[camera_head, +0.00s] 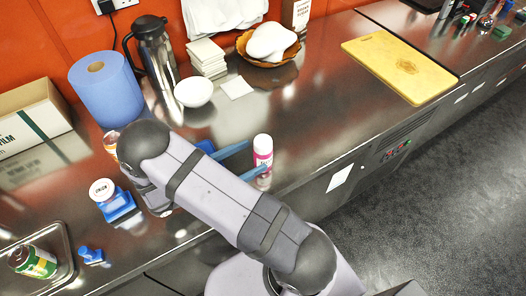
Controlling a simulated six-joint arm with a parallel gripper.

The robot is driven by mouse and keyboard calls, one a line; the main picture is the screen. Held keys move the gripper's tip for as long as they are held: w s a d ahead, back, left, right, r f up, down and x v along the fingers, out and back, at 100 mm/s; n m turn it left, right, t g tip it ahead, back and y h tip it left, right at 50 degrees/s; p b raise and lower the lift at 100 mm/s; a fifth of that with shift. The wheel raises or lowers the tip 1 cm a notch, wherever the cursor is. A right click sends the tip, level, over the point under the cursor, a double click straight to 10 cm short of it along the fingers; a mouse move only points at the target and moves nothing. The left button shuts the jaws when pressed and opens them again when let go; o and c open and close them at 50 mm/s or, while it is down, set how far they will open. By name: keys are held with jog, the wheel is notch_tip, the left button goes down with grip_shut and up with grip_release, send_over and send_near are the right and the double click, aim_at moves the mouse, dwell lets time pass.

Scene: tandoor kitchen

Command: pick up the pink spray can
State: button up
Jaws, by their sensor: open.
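The pink spray can (263,152) stands upright on the steel counter near its front edge, with a white cap on top and a pale label on its side. My gripper (259,156) reaches in from the left with two blue fingers spread apart. The far finger ends at the can's left side, and the near finger crosses in front of its base. The can appears to be at the opening between the fingertips. I cannot tell whether either finger touches it. My arm hides the gripper's palm and part of the counter.
A blue paper roll (105,88), a steel jug (154,52), a white bowl (193,92) and stacked napkins (207,58) stand behind. A white-lidded jar (102,190) and a metal tray (62,243) are left. The counter right of the can is clear up to a cutting board (400,66).

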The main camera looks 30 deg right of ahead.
aim_at(255, 156)
jog(key=shift+w+d+f+p, duration=0.1)
jog(key=shift+d+p, duration=0.6)
jog(key=shift+d, duration=0.45)
jog(key=shift+d+f+p, duration=0.1)
jog(key=shift+d+p, duration=0.6)
jog(key=shift+d, duration=0.4)
jog(key=shift+d+f, duration=0.15)
jog(key=shift+d, duration=0.2)
jog(key=c, duration=1.3)
